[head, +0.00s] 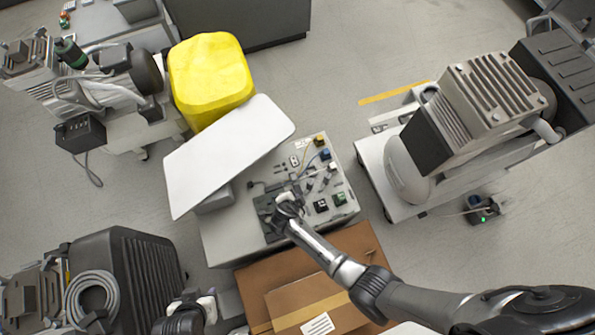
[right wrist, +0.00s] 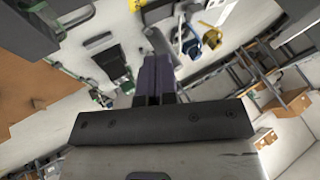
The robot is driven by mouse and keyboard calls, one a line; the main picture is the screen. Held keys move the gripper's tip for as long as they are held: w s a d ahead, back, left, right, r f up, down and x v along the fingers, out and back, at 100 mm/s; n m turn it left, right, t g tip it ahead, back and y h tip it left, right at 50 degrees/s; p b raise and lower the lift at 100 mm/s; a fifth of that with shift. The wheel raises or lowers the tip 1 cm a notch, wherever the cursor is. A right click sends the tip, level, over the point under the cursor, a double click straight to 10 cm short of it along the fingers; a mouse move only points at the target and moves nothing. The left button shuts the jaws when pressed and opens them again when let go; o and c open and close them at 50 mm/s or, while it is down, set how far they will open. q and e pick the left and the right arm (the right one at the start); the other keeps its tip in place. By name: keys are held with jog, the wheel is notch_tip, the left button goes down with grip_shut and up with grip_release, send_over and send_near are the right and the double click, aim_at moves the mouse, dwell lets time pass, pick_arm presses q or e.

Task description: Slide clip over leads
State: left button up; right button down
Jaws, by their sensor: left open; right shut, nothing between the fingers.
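A light panel (head: 215,232) on the workbench carries several small connectors, with a yellow lead (head: 306,148) and blue lead (head: 312,158) near its top right. I cannot make out the clip for certain. My right arm comes in from the lower right, and its wrist hangs over a black plate on the panel; its fingers are hidden in the head view. In the right wrist view my right gripper (right wrist: 158,76) is shut, with no object visible between its purple fingers. My left gripper (head: 228,304) is low in the head view, left of the cardboard, open and away from the panel.
A white board (head: 225,155) lies tilted over the panel's upper left, beside a yellow container (head: 210,78). Cardboard boxes (head: 305,300) stand in front. Compressors (head: 480,100) stand to the right and left. Open floor lies between panel and right cart.

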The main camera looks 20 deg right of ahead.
jog(key=p+v, duration=0.1)
jog(key=v, duration=0.2)
jog(key=shift+s, duration=0.2)
jog(key=shift+f, duration=0.1)
dwell(0.5)
